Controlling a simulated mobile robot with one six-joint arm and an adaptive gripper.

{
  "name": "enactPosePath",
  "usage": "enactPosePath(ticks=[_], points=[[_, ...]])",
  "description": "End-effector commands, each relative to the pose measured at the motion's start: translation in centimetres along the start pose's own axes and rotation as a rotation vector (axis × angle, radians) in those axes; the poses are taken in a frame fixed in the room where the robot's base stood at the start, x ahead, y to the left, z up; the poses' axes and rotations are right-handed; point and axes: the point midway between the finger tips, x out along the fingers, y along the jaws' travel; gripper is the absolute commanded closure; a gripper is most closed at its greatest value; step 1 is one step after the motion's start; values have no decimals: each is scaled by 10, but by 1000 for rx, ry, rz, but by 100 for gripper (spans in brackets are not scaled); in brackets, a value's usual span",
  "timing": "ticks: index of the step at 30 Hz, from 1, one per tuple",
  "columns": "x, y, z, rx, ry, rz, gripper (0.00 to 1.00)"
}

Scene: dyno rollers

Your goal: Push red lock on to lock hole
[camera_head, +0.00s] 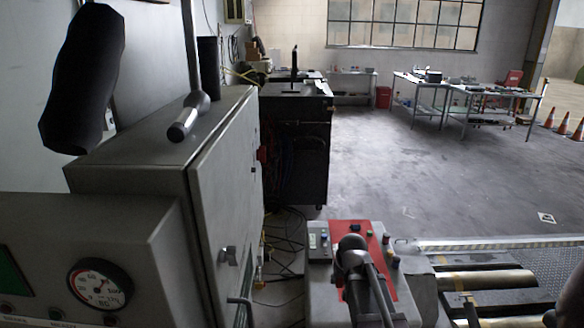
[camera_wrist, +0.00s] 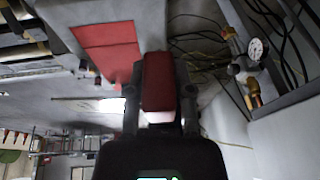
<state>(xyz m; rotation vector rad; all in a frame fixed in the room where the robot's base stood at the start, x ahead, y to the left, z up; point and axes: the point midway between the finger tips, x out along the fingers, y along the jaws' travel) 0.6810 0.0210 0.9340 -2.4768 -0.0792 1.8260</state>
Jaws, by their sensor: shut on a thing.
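In the wrist view, my gripper (camera_wrist: 159,100) is shut on the red lock (camera_wrist: 158,82), a red block between its two dark fingers. The lock's far end reaches toward the grey console, which appears upside down behind it. A flat red panel (camera_wrist: 108,42) on that console lies just to the left of the lock. In the head view, my dark arm crosses the console (camera_head: 318,275) and its red panel (camera_head: 377,245), hiding part of both. The fingertips and the lock cannot be made out there. I cannot pick out the lock hole, or tell whether the lock touches anything.
A grey cabinet (camera_head: 150,165) with a gauge box (camera_head: 100,283) fills the left of the head view. A black cabinet (camera_head: 290,150) stands behind the console. Rollers (camera_head: 490,280) lie at lower right. Loose cables (camera_head: 285,240) lie left of the console. The floor beyond is open.

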Motion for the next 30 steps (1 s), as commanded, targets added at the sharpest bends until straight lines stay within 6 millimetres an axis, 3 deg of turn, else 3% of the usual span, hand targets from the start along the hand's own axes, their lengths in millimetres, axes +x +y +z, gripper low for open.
enactPosePath(ticks=[9, 17, 30], points=[[-36, -56, -42, 93, 4, -280, 100], [-75, -94, -75, 187, 7, -558, 100], [-168, -146, -140, 348, 13, -1031, 100]])
